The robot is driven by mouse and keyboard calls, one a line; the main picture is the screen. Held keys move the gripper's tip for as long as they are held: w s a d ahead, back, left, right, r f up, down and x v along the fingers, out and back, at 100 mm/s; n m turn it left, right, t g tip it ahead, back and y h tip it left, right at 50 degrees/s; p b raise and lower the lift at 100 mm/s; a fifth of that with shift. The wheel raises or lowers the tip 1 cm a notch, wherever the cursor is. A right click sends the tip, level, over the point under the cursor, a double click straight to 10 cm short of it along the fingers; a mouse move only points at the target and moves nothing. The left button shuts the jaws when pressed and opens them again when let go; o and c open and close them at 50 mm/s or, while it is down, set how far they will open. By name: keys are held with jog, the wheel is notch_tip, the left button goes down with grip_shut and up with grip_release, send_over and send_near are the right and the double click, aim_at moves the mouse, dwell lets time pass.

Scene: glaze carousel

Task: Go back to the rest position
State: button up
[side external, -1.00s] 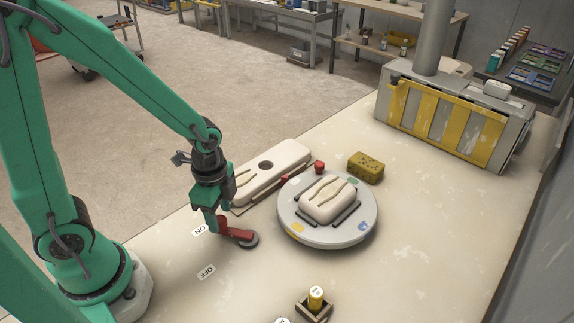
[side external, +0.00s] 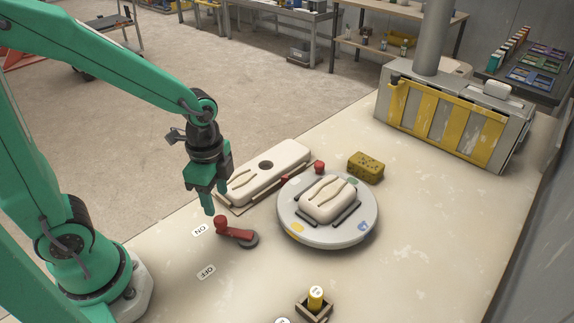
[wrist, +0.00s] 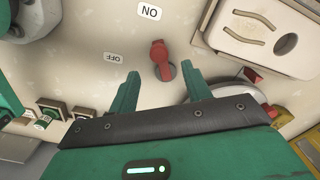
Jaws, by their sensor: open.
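My gripper (side external: 214,203) is open and empty, with its fingers pointing down above the red lever (side external: 236,233). In the wrist view the two green fingers of my gripper (wrist: 161,82) stand apart, and the red lever (wrist: 159,58) shows beyond them. The lever lies on the table with its knob end toward the ON label (side external: 199,230) and its grey pivot to the right. The fingers look clear of the knob. The OFF label (side external: 206,272) lies nearer the front.
A round grey carousel (side external: 290,233) bears a cream block. Behind it are a cream slab with a hole (side external: 285,158), a red knob (side external: 319,167) and a yellow sponge (side external: 366,166). A yellow cylinder (side external: 316,295) stands in a small holder in front.

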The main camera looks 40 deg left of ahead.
jog(key=shift+a+r+n, duration=0.15)
jog(key=shift+r+n, duration=0.25)
jog(key=shift+r, duration=0.2)
jog(key=s+a+r+n+t, duration=0.1)
jog(key=s+r+n+t, duration=0.1)
jog(key=r+n, duration=0.3)
jog(key=s+a+r+n+t, duration=0.2)
jog(key=r+n+t, duration=0.1)
jog(key=r+n, duration=0.3)
jog(key=shift+a+r+t, duration=0.15)
jog(key=shift+r+t, duration=0.15)
jog(key=shift+r, duration=0.7)
